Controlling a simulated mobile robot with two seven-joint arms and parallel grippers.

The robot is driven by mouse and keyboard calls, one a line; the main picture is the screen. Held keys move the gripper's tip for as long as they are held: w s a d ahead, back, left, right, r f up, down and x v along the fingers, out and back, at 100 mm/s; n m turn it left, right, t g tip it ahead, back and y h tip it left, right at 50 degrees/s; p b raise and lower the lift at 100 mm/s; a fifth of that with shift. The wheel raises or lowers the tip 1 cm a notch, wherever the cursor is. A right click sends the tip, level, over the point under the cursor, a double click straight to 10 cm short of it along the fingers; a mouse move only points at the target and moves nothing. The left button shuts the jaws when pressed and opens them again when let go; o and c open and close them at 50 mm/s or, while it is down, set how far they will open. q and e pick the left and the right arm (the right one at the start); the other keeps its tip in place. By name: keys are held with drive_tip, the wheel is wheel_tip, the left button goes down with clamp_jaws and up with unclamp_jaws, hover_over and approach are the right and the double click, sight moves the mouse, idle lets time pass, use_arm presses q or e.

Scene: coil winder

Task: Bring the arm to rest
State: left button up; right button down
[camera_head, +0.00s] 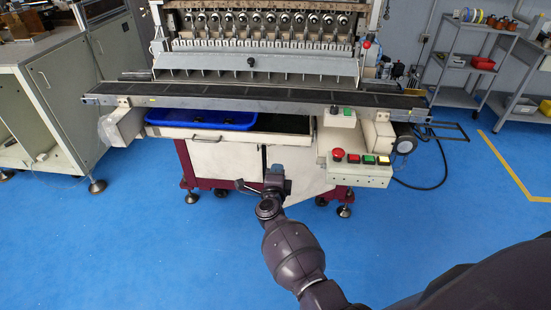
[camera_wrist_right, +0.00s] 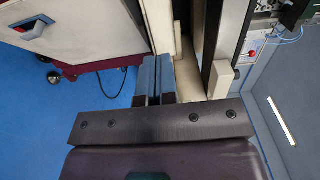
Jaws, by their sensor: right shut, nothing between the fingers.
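My right arm (camera_head: 293,255) reaches up from the lower right of the head view. It holds its right gripper (camera_head: 277,169) in front of the coil winder (camera_head: 222,160), below the belt and left of the button box. In the right wrist view the two grey-blue fingers (camera_wrist_right: 155,78) lie side by side, shut and empty. The fingers point toward the machine's pale front, and I cannot tell how small the gap is. My left gripper is not in view.
The conveyor belt (camera_head: 270,97) runs across the machine above a blue tray (camera_head: 215,119). A button box (camera_head: 356,168) with a red stop button is close right of my gripper. A grey cabinet (camera_head: 52,88) stands left, shelves (camera_head: 462,72) right. Blue floor (camera_head: 150,250) is clear in front.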

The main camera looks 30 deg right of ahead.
drive_tip(key=shift+s+a, duration=0.1)
drive_tip(key=shift+s, duration=0.05)
drive_tip(key=w+a+r+n+t+y, duration=0.35)
drive_tip(key=a+r+n+y, duration=0.2)
drive_tip(key=n, duration=0.25)
drive_tip(key=s+a+r+n+y, duration=0.1)
drive_tip(key=s+n+y, duration=0.45)
drive_tip(key=n, duration=0.35)
drive_tip(key=s+d+f+n+g, duration=0.1)
drive_tip(key=s+f+n+g, duration=0.1)
drive_tip(key=s, duration=0.9)
drive_tip(key=s+d+f+n+g, duration=0.1)
drive_tip(key=s+f+n+g, duration=0.2)
drive_tip(key=s+f, duration=0.4)
drive_tip(key=s+d+f+n+g+h, duration=0.1)
drive_tip(key=s+f+n, duration=0.3)
drive_tip(key=s, duration=1.1)
drive_tip(key=shift+s+f+g, duration=0.15)
drive_tip(key=shift+g, duration=0.6)
